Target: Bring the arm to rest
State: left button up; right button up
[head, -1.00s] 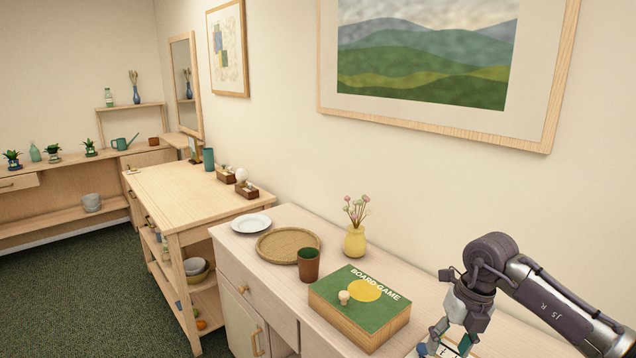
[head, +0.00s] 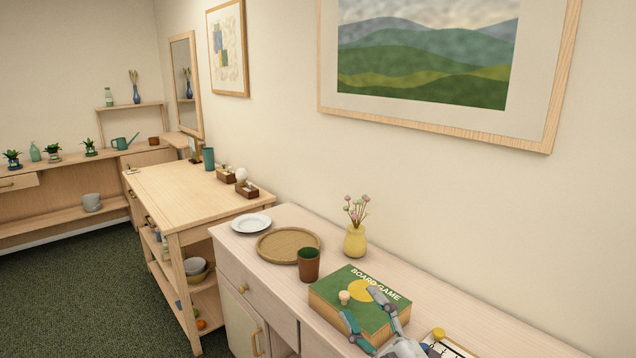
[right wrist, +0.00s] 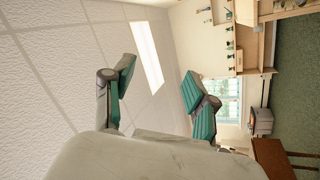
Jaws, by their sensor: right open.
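My right gripper (head: 366,318) shows at the bottom of the head view, in front of the green board game box (head: 365,285). Its two teal-padded fingers are spread apart with nothing between them. In the right wrist view the same open fingers (right wrist: 158,85) point out into the room, with the ceiling, a window and shelving beyond. From the head view I cannot tell whether a finger touches the box. My left gripper is not in view.
The cabinet top (head: 270,220) holds a white plate (head: 251,223), a woven tray (head: 288,245), a brown cup (head: 308,264) and a yellow vase (head: 355,242). A white item with a yellow piece (head: 438,340) lies at the right.

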jog(key=s+d+f+m+g+h, duration=0.3)
jog(key=s+d+f+m+h, duration=0.3)
jog(key=f, duration=0.3)
jog(key=s+d+f+m+g+h, duration=0.35)
jog(key=d+f+m+h, duration=0.3)
jog(key=f, duration=0.35)
jog(key=s+f+m+g+y, duration=0.1)
jog(key=s+f+g, duration=0.4)
jog(key=s, duration=0.4)
jog(key=s+f+m+g+y, duration=0.1)
jog(key=s+f+g, duration=0.35)
jog(key=s, duration=0.55)
notch_tip(320, 180, down, 25)
jog(key=g, duration=0.1)
jog(key=s+d+f+g, duration=0.1)
jog(key=s+d+f, duration=0.2)
jog(key=s+f, duration=1.3)
jog(key=shift+s+d+f, duration=0.15)
jog(key=shift+s+f, duration=0.25)
jog(key=shift+s, duration=0.25)
jog(key=shift+h, duration=0.25)
